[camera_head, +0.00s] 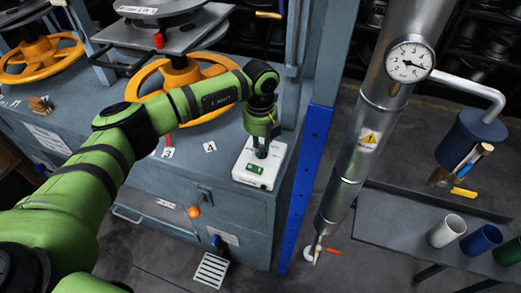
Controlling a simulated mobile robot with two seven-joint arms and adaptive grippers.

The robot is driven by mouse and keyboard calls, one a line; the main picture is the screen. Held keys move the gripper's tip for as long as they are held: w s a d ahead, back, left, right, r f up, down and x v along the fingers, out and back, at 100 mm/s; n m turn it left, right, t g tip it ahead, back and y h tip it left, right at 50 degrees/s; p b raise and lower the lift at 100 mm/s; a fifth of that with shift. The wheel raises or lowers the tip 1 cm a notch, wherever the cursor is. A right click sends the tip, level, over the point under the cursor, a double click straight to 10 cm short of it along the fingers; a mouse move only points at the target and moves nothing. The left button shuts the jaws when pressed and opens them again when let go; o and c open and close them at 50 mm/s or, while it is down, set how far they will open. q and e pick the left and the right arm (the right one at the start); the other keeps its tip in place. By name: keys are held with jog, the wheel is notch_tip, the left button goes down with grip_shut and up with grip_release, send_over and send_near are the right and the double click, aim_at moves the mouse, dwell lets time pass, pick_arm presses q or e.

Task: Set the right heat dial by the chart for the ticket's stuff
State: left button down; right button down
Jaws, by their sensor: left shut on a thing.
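A white control box (278,160) sits on the blue-grey bench top, right of the number 4 label. A small green piece (254,169) shows on its front part. My left gripper (262,147) points down over the box and is shut on what seems to be its heat dial. The dial is mostly hidden by the fingers, so its setting cannot be read. A white sheet (48,138) is on the bench's left front; its writing is too small to read. No ticket or chart can be made out for sure. My right gripper is not in view.
Yellow handwheels (188,88) stand under the presses behind my left arm. A blue upright (303,190) rises close to the right of the box. A steel pipe with a round gauge (408,62) stands farther right. Coloured cups (482,238) stand on a grey shelf.

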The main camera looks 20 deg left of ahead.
pick_arm(q)
jog(key=m+b, duration=0.2)
jog(key=m, duration=0.1)
jog(key=shift+w, duration=0.1)
jog(key=shift+m+b, duration=0.65)
jog(key=shift+m, duration=0.25)
jog(key=shift+r, duration=0.15)
jog(key=c, duration=1.1)
grip_release()
jog(key=shift+c, duration=0.2)
notch_tip(320, 180, up, 12)
